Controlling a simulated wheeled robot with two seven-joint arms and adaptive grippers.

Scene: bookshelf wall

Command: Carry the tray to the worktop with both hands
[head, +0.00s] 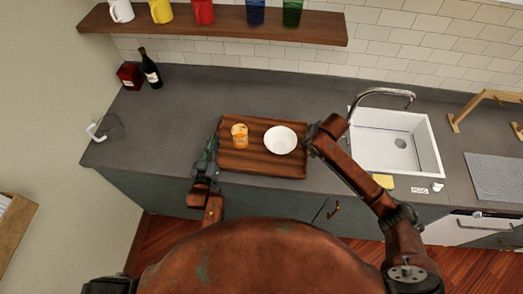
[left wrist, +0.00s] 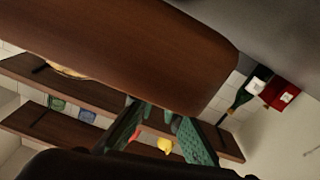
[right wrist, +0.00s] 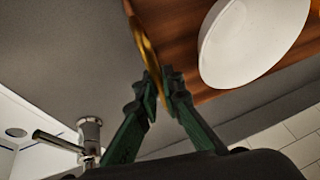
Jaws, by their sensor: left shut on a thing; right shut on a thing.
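The brown wooden tray (head: 258,163) is over the grey worktop (head: 160,120), its front edge near the worktop's front edge. I cannot tell whether it rests or hangs just above. An orange cup (head: 239,137) and a white bowl (head: 280,140) stand upright on it. My left gripper (head: 210,150) is shut on the tray's left side; in the left wrist view the tray (left wrist: 120,50) hides the grip itself. My right gripper (head: 314,135) is shut on the tray's right side; the right wrist view shows its green fingers (right wrist: 160,82) at a brass handle (right wrist: 148,48).
A white sink (head: 395,143) with a tap (head: 385,92) is just right of my right gripper. A yellow sponge (head: 383,181) lies before it. A bottle (head: 150,70) and red box (head: 130,75) stand back left. A shelf (head: 225,24) with mugs hangs above. Worktop behind the tray is clear.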

